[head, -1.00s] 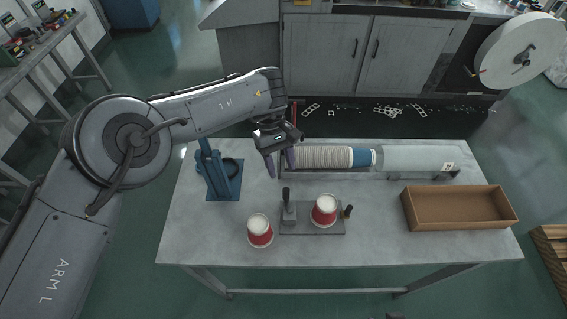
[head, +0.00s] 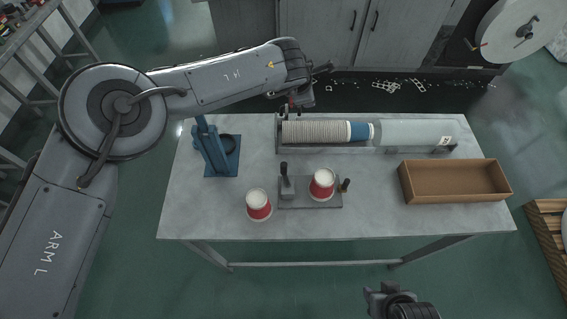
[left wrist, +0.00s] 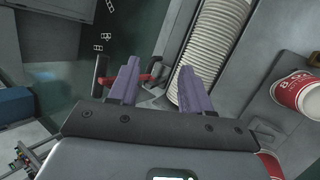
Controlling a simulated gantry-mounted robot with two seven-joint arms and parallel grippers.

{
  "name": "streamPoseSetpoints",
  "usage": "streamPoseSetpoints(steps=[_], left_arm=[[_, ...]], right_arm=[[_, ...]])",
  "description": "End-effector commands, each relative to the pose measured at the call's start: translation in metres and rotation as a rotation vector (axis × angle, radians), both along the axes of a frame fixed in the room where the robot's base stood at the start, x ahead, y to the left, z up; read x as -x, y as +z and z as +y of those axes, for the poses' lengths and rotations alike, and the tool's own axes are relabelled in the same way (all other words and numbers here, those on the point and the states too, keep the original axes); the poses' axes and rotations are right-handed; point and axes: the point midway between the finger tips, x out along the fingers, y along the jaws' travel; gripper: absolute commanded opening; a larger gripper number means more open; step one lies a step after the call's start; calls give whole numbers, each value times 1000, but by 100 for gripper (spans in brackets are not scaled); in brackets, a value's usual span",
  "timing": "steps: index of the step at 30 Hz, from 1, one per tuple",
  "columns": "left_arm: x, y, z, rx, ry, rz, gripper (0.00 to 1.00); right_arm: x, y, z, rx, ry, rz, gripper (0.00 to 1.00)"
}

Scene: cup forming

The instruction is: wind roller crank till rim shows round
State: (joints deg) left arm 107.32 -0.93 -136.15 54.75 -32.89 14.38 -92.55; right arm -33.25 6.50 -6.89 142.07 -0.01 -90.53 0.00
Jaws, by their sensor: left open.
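A red crank arm with a black grip (left wrist: 101,72) shows in the left wrist view, beside the left end of the ribbed stack of cups (left wrist: 215,50). My left gripper (left wrist: 158,72) is open; its purple fingers are above the crank, the left one overlapping the red arm in the picture. I cannot tell whether they touch. One red cup with a white rim (head: 323,177) stands on a grey fixture plate (head: 310,205). Another red cup (head: 259,211) stands on the table to its left. Part of my right gripper (head: 381,290) shows at the bottom; its fingers are unclear.
The cup stack (head: 316,132) lies in a long trough at the table's back. A blue stand (head: 213,150) is at the left, an open brown box (head: 455,167) at the right. The fixture plate carries a dark upright handle (head: 284,170) and a small knob (head: 346,185). The table front is clear.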

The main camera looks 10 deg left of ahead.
Motion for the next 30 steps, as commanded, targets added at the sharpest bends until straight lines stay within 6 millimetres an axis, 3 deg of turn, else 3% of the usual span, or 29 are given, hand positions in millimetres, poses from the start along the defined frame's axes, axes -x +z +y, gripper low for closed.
streamPoseSetpoints(steps=[1, 6, 9, 12, 15, 18, 22, 23, 26, 30], left_arm=[[-5, 15, -29, 119, 94, -66, 48], [-10, 77, -119, 646, 443, -213, 48], [-2, 120, -158, 1013, 664, -225, 48], [11, 164, -179, 1393, 919, -186, 48], [23, 202, -179, 1767, 1220, -113, 48], [34, 225, -160, 2083, 1556, -39, 48], [47, 230, -117, 2373, 2054, 15, 48], [50, 228, -105, -2250, -2031, -15, 48], [63, 208, -66, -1843, -1957, 16, 48], [85, 161, -16, -1354, -1918, 75, 48]], right_arm=[[0, 3, 0, 0, 0, 0, 43], [0, 14, 0, 0, 0, 1, 43], [0, 23, 0, 1, 1, 1, 43], [0, 33, -1, 4, 3, 0, 43], [0, 45, -2, 8, 5, 1, 43], [0, 58, -3, 11, 7, 0, 43], [0, 76, -3, 12, 8, 0, 43], [0, 80, -3, 12, 8, 0, 43], [0, 95, -3, 11, 7, 0, 43], [0, 116, -2, 9, 6, 0, 43]])
